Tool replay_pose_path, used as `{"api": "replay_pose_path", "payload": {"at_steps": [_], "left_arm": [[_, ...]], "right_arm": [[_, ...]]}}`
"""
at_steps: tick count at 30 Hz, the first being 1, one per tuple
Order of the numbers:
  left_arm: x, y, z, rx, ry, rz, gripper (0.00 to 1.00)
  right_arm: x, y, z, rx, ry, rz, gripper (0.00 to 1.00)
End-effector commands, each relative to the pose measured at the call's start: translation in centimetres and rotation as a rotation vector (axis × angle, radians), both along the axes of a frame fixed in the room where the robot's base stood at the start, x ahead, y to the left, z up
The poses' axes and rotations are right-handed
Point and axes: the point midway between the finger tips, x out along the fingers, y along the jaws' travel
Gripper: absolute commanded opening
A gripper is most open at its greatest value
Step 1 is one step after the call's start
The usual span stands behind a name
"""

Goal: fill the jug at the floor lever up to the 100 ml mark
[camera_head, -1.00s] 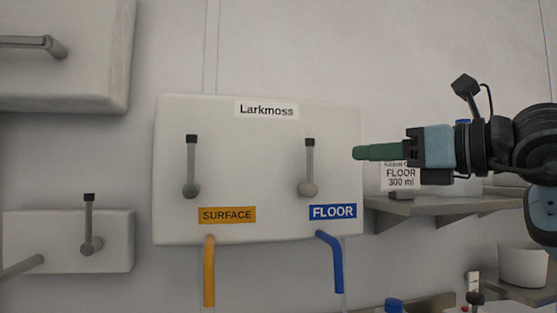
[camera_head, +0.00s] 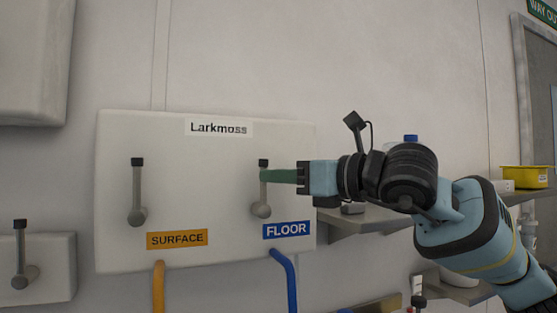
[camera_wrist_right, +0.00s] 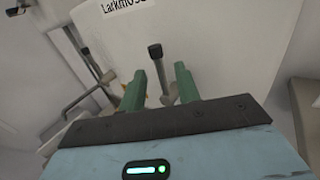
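The white Larkmoss panel (camera_head: 215,205) carries two upright grey levers with black tips. The floor lever (camera_head: 262,208) stands above the blue FLOOR label (camera_head: 287,230). My right gripper (camera_head: 266,175) reaches in from the right at the upper part of this lever. In the right wrist view, my right gripper's green fingers (camera_wrist_right: 158,87) are apart, with the floor lever's black tip (camera_wrist_right: 155,51) showing between and beyond them. I cannot tell whether they touch it. No jug can be made out for sure. My left gripper is not in view.
The surface lever (camera_head: 137,195) stands left, above the orange SURFACE label (camera_head: 177,239). An orange pipe (camera_head: 158,288) and a blue pipe (camera_head: 285,275) run down below. A shelf (camera_head: 350,222) lies behind my right arm. A yellow bin (camera_head: 525,177) is at far right.

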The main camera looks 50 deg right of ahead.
Motion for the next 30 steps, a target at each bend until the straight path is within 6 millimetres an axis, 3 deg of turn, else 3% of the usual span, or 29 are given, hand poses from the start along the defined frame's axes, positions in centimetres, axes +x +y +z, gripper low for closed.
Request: {"api": "replay_pose_path", "payload": {"at_steps": [9,19,27,30], "left_arm": [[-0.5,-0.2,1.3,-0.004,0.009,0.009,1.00],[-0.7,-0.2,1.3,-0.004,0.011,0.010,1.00],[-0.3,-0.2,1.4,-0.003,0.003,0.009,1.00],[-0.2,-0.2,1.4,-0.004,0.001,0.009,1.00]], "right_arm": [[1.5,0.2,0.1,0.001,0.000,0.002,0.33],[1.7,0.2,-0.1,0.001,0.001,0.002,0.33],[1.7,0.2,-0.1,0.001,0.000,0.002,0.00],[1.7,0.2,0.0,0.001,-0.001,0.002,0.00]]}}
